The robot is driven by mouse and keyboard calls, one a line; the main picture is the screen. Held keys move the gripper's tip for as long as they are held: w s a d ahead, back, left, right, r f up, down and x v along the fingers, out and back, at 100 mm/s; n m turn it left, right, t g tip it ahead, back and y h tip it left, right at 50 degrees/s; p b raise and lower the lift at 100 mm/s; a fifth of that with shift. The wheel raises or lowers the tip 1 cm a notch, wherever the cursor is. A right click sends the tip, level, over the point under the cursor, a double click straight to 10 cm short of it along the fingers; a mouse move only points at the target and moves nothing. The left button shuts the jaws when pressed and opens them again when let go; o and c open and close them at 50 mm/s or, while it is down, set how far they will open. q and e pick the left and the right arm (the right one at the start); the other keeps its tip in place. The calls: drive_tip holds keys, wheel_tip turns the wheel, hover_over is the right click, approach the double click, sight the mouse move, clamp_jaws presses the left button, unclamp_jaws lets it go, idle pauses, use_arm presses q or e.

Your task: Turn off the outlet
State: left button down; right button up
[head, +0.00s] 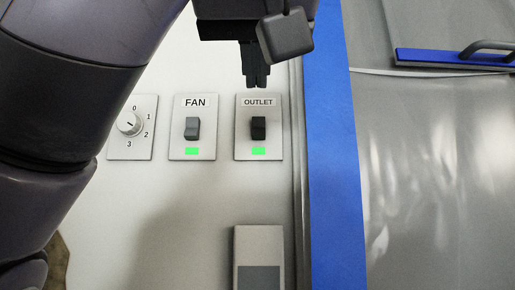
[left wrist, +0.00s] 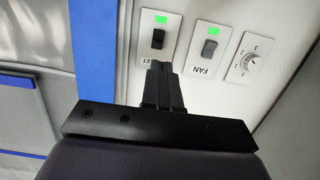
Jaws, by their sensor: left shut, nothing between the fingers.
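The outlet switch (head: 258,128) is a black rocker on a light plate labelled OUTLET, with a lit green light (head: 258,152) below it. In the left wrist view the outlet switch (left wrist: 158,38) appears upside down, with its label partly hidden by my fingers. My left gripper (head: 256,84) is shut and empty, with its fingertips just above the OUTLET label in the head view. It also shows in the left wrist view (left wrist: 160,66), close to the plate. I cannot tell whether it touches the panel. My right gripper is not in view.
The fan switch (head: 192,128), also with a lit green light, is left of the outlet plate. A numbered dial (head: 129,123) is farther left. A grey box (head: 259,255) is below. A blue strip (head: 333,150) and grey metal surface (head: 430,170) lie to the right.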

sight(257, 131)
use_arm(q)
drive_tip(key=w+p, duration=0.1)
drive_tip(key=w, duration=0.2)
drive_tip(key=w+f+p, duration=0.1)
drive_tip(key=w+p, duration=0.1)
drive_tip(key=w, duration=0.2)
drive_tip(key=w+p, duration=0.2)
drive_tip(key=w, duration=0.2)
drive_tip(key=shift+f, duration=0.4)
drive_tip(key=shift+w+f, duration=0.15)
drive_tip(key=shift+w, duration=0.3)
